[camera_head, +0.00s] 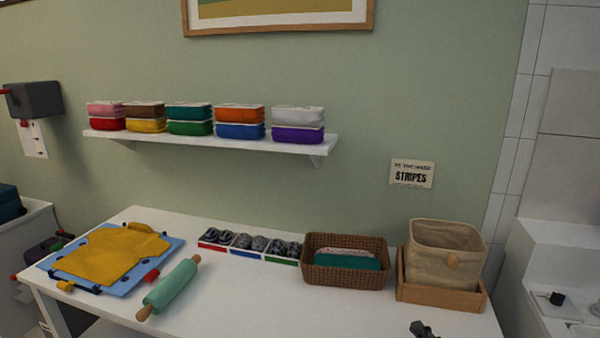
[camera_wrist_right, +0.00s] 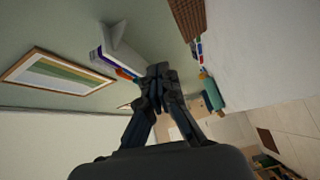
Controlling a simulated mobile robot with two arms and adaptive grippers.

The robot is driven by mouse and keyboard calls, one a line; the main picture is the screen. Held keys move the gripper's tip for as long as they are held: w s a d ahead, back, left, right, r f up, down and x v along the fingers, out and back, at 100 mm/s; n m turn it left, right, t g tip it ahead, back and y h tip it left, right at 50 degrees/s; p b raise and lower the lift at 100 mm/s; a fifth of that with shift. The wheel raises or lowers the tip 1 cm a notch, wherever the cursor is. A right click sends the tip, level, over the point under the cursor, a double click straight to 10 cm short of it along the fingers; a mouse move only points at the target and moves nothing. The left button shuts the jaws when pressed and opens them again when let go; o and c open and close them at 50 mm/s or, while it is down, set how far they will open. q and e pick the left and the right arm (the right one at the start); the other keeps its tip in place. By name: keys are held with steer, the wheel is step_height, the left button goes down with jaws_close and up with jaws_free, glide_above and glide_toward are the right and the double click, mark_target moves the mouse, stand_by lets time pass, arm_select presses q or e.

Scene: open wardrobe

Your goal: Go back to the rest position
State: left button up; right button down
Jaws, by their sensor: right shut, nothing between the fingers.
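My right gripper (camera_head: 423,328) shows at the bottom edge of the head view, over the front right part of the white table (camera_head: 320,305). Only its dark tip is visible there. In the right wrist view its two dark fingers (camera_wrist_right: 155,75) meet, with nothing between them. It is apart from the basket and the bin. My left gripper is not in view.
On the table are a yellow cloth (camera_head: 112,255) on a blue board, a green rolling pin (camera_head: 172,287), a divided tray (camera_head: 248,254), a wicker basket (camera_head: 345,287) and a fabric bin (camera_head: 445,255) in a wooden tray. A shelf (camera_head: 220,144) holds several colored containers. The table's front middle is clear.

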steer(key=s+a+f+m+g+h, duration=0.2)
steer(key=s+f+m+g, duration=0.3)
steer(key=s, duration=0.6)
steer(key=s+a+f+m+g+h, duration=0.2)
steer(key=s+f+m+g, duration=0.15)
steer(key=s+m, duration=0.6)
steer(key=s+a+f+m+g+h, duration=0.25)
steer(key=s+f+m+g, duration=0.2)
steer(key=s, duration=0.75)
step_height(320, 180, down, 28)
steer(key=s+g+b, duration=0.1)
steer(key=b, duration=0.2)
arm_select(q)
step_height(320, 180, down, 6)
steer(key=b, duration=0.2)
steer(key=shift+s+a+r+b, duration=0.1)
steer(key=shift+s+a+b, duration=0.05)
steer(key=shift+b, duration=0.25)
arm_select(e)
steer(key=s+d+f+g, duration=0.1)
steer(key=s+d+f, duration=0.2)
steer(key=s+f, duration=1.4)
step_height(320, 180, down, 2)
steer(key=shift+d+f+n+g, duration=0.2)
steer(key=shift+n+g, duration=0.1)
steer(key=shift+n, duration=0.1)
